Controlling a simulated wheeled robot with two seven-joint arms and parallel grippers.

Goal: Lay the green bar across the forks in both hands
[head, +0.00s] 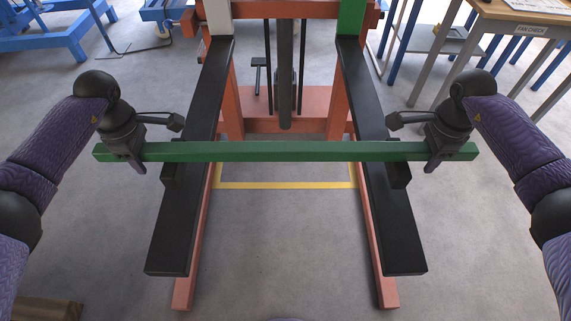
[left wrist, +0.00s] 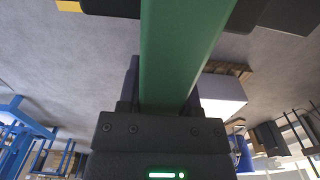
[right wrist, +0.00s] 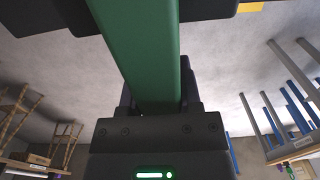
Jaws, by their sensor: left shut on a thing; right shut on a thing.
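A long green bar (head: 285,151) lies crosswise over the two black forks in the head view. The left fork (head: 180,220) and right fork (head: 392,220) pass beneath it; whether the bar touches them I cannot tell. My left gripper (head: 135,160) is shut on the bar near its left end. My right gripper (head: 432,162) is shut on the bar near its right end. The bar also runs out from the jaws in the left wrist view (left wrist: 178,60) and in the right wrist view (right wrist: 140,60). A small dark block shows on each fork's outer or inner edge just below the bar.
The forks belong to an orange lift frame (head: 285,124) with orange legs under them. A yellow line (head: 285,185) marks the floor between the forks. A wooden-topped table (head: 520,20) stands at the back right, blue equipment (head: 50,45) at the back left.

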